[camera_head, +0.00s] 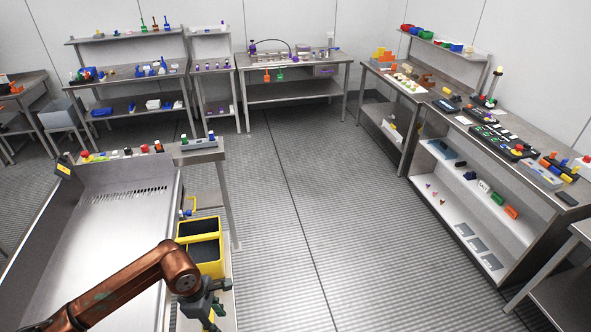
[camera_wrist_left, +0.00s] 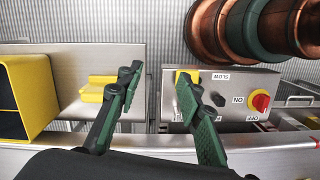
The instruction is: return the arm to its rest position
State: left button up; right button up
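My left arm (camera_head: 130,284), copper-coloured, comes in from the lower left over the steel trough. My left gripper (camera_head: 208,303) hangs at its end, low beside the yellow two-compartment bin. In the left wrist view the left gripper (camera_wrist_left: 158,80) has its two green-black fingers spread apart, with nothing held between them. A control panel (camera_wrist_left: 228,95) with a dark knob and a red knob lies beyond the right finger. A yellow block (camera_wrist_left: 97,88) shows by the left finger. My right gripper is not in view.
The yellow bin (camera_head: 205,262) stands right of the steel trough (camera_head: 105,235). It also shows in the left wrist view (camera_wrist_left: 35,85). A bench with several controls (camera_head: 490,135) is at the right. The floor (camera_head: 300,190) between is clear.

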pick_arm(q)
jog(key=m, duration=0.3)
jog(key=m+b, duration=0.1)
jog(key=m, duration=0.2)
jog(key=r+m+g, duration=0.1)
jog(key=m, duration=0.2)
jog(key=shift+w+d+m+y, duration=0.15)
jog(key=shift+d+m+y, duration=0.15)
jog(key=shift+d, duration=0.05)
jog(key=shift+f, duration=0.1)
